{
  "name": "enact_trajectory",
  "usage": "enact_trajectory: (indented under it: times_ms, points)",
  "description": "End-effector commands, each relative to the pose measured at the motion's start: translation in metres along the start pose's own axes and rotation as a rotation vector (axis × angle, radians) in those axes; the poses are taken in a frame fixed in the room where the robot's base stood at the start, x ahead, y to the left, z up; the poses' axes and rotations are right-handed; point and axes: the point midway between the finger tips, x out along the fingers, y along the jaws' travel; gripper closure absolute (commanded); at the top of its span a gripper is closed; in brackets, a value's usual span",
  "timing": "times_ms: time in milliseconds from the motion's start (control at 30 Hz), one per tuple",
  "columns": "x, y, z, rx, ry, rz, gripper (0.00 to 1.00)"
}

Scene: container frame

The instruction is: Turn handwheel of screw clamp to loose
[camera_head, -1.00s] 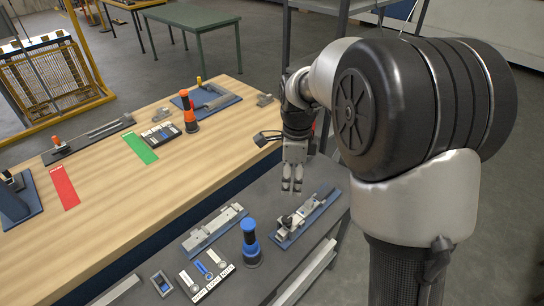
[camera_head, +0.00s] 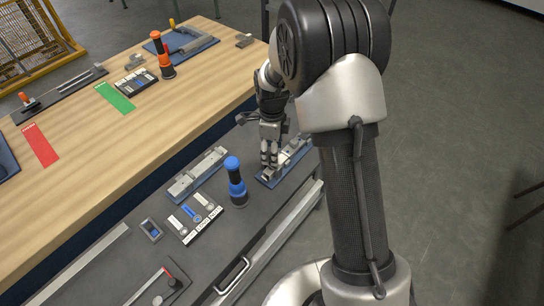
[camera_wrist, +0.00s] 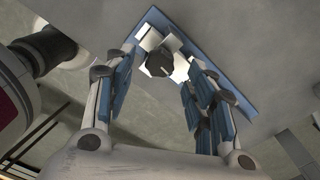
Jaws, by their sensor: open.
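The screw clamp (camera_head: 294,157) sits on a blue base plate on the dark grey table, partly hidden behind my gripper and arm in the head view. In the wrist view its dark handwheel (camera_wrist: 159,64) shows near the top middle, over pale metal clamp parts and the blue plate (camera_wrist: 207,62). My gripper (camera_head: 269,166) points down at the near end of the clamp. In the wrist view my gripper (camera_wrist: 166,68) is open, with its fingers spread to the left and right of the handwheel. I cannot tell whether any finger touches it.
A blue-topped post (camera_head: 236,181) stands just left of the clamp. A grey metal fixture (camera_head: 197,174) and a button panel (camera_head: 195,216) lie further left. The wooden table (camera_head: 95,160) adjoins behind, with an orange-topped post (camera_head: 161,55).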

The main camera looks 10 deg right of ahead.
Motion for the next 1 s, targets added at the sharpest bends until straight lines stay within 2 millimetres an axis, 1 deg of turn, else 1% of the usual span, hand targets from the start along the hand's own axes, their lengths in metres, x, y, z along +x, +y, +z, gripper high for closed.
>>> enact_trajectory:
  times_ms: [33, 200, 300, 567, 1000]
  points:
    - [0.01, 0.0, 0.0, 0.0, 0.001, 0.002, 0.5]
    - [0.024, 0.0, 0.0, 0.0, 0.0, 0.0, 0.5]
    - [0.027, 0.0, 0.0, 0.0, 0.0, -0.001, 0.5]
    - [0.027, 0.0, 0.0, 0.0, 0.0, -0.001, 0.51]
    - [0.027, 0.0, 0.0, 0.0, 0.0, -0.001, 0.8]
